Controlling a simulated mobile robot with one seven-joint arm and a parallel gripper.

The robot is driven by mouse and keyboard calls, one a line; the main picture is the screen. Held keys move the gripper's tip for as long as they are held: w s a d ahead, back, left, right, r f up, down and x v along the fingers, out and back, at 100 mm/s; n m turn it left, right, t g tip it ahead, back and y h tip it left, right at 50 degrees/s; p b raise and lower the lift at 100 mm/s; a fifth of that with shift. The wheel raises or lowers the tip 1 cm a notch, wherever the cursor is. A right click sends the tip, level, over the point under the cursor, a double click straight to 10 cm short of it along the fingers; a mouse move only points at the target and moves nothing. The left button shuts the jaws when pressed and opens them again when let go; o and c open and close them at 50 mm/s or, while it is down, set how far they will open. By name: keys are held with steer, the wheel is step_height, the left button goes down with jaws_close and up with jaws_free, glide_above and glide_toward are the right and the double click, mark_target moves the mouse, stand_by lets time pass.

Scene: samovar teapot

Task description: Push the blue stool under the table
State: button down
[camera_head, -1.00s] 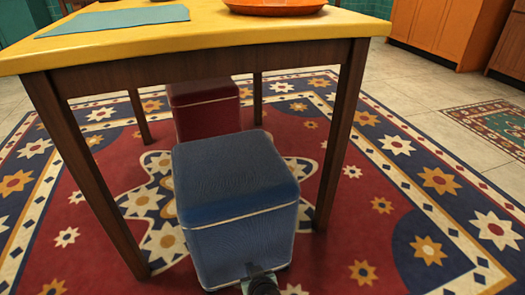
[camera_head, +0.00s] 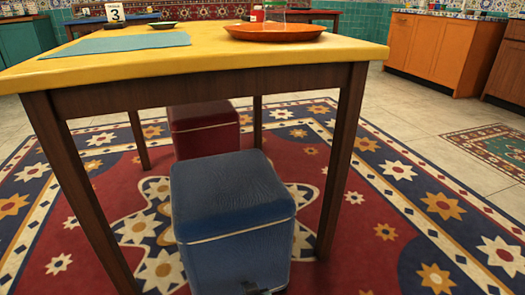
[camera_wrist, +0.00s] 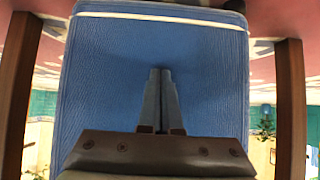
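The blue stool (camera_head: 234,195), with a pale stripe below its top, stands upright on the rug between the two near legs of the yellow-topped table (camera_head: 215,55). Its back part is under the tabletop's near side; its front sticks out toward me. My gripper (camera_wrist: 160,72) is shut and empty, its fingertips together against or very close to the stool's blue side (camera_wrist: 100,80) in the wrist view; contact is unclear. In the head view only a bit of my gripper (camera_head: 258,291) shows at the bottom edge, low at the stool's front.
A dark red stool (camera_head: 204,130) stands under the table behind the blue one. The near table legs (camera_head: 82,195) and (camera_head: 343,160) flank the blue stool with gaps on both sides. An orange plate (camera_head: 274,32) and a blue mat (camera_head: 117,44) lie on the table.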

mark_target(243, 277)
steer(key=shift+w+a+b, duration=0.25)
steer(key=shift+w+b, duration=0.2)
steer(key=shift+w, duration=0.2)
steer(key=shift+w+a+b, duration=0.2)
steer(key=shift+w+b, duration=0.3)
steer(key=shift+w, duration=0.15)
steer(key=shift+w+a+b, duration=0.25)
steer(key=shift+w+b, duration=0.2)
steer(key=shift+w, duration=0.2)
